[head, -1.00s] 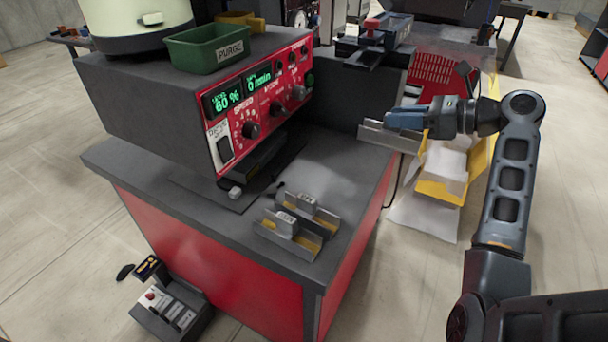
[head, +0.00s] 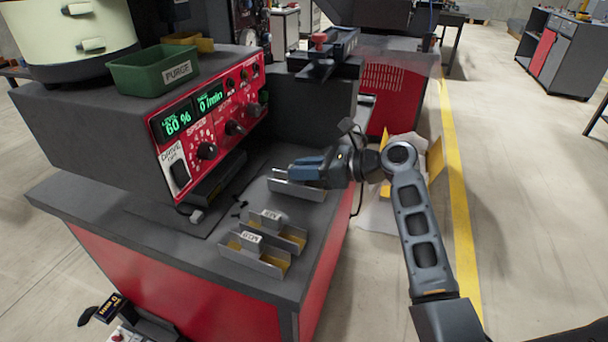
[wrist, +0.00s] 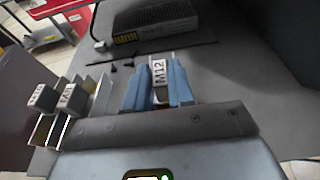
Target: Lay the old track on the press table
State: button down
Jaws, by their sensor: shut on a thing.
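My gripper (head: 293,170) is at the back right of the grey-topped red bench (head: 170,222). It is shut on the block of a grey metal track (head: 298,190). In the wrist view that block, labelled M12 (wrist: 159,74), sits between my two blue fingers (wrist: 159,88). Whether the held track touches the bench top or hangs just above it, I cannot tell. I cannot tell which surface is the press table.
Two similar tracks with labelled blocks, a nearer one (head: 270,266) and a farther one (head: 291,232), lie on the bench's front right. The red-fronted control box (head: 80,108) carries a green PURGE bin (head: 135,78). A dark fixture with a red knob (head: 320,40) stands behind.

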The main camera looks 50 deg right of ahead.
jog(key=shift+f, duration=0.75)
jog(key=c, duration=1)
grip_release()
jog(key=shift+f, duration=0.15)
jog(key=shift+o, duration=0.2)
jog(key=shift+s+d+r, duration=0.15)
jog(key=shift+s+r, duration=0.05)
jog(key=v, duration=1.1)
jog(key=shift+s+p, duration=0.25)
jog(key=shift+p, duration=0.05)
jog(key=shift+r, duration=0.15)
